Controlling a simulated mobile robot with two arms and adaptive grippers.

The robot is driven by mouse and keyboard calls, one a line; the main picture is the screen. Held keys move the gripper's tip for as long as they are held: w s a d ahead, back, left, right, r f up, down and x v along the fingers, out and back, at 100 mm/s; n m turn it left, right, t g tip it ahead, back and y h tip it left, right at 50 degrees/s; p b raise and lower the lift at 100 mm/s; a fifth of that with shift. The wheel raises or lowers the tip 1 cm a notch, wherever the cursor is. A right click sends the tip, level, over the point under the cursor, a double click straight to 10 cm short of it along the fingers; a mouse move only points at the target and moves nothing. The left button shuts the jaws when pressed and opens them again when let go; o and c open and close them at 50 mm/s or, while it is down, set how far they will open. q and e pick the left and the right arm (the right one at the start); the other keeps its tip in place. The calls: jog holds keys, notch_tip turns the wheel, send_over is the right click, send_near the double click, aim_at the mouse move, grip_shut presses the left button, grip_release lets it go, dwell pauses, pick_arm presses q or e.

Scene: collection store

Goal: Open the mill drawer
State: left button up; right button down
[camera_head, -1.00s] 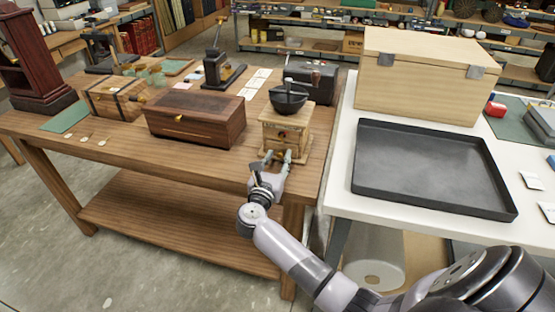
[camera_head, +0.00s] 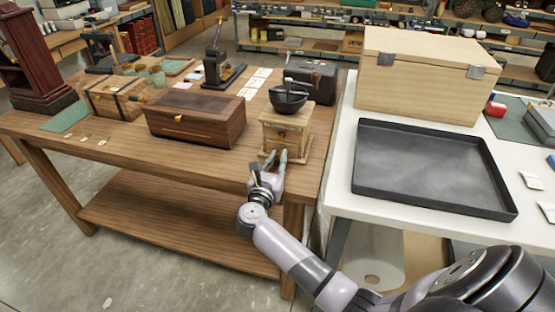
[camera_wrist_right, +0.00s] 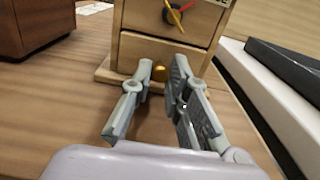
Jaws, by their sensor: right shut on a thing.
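The wooden mill (camera_head: 285,130) stands upright near the right front corner of the wooden table, with a dark bowl and crank on top. It also shows in the wrist view (camera_wrist_right: 175,20). Its drawer front (camera_wrist_right: 195,59) is the lower panel and has a small brass knob (camera_wrist_right: 159,73). The drawer looks closed; I see no clear gap around its front. My right gripper (camera_head: 275,156) is in front of the mill, shut on the knob, which shows between its fingertips in the wrist view (camera_wrist_right: 160,75). My left gripper is not in view.
A dark wooden box (camera_head: 195,118) stands left of the mill, and a black case (camera_head: 318,80) stands behind it. To the right, a white table (camera_head: 338,190) holds a black tray (camera_head: 430,212) and a pale wooden chest (camera_head: 420,90). The table strip before the dark box is clear.

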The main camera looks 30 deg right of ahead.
jog(key=shift+s+a+f, duration=0.15)
jog(key=shift+a, duration=0.1)
jog(key=v, duration=0.5)
jog(key=shift+s+a+r+b, duration=0.2)
jog(key=shift+s+a+b, duration=0.05)
jog(key=shift+s+b, duration=0.15)
jog(key=shift+w+d, duration=0.1)
jog(key=shift+w, duration=0.05)
jog(key=shift+f, duration=0.1)
jog(key=c, duration=1.6)
grip_release()
jog(key=shift+o, duration=0.2)
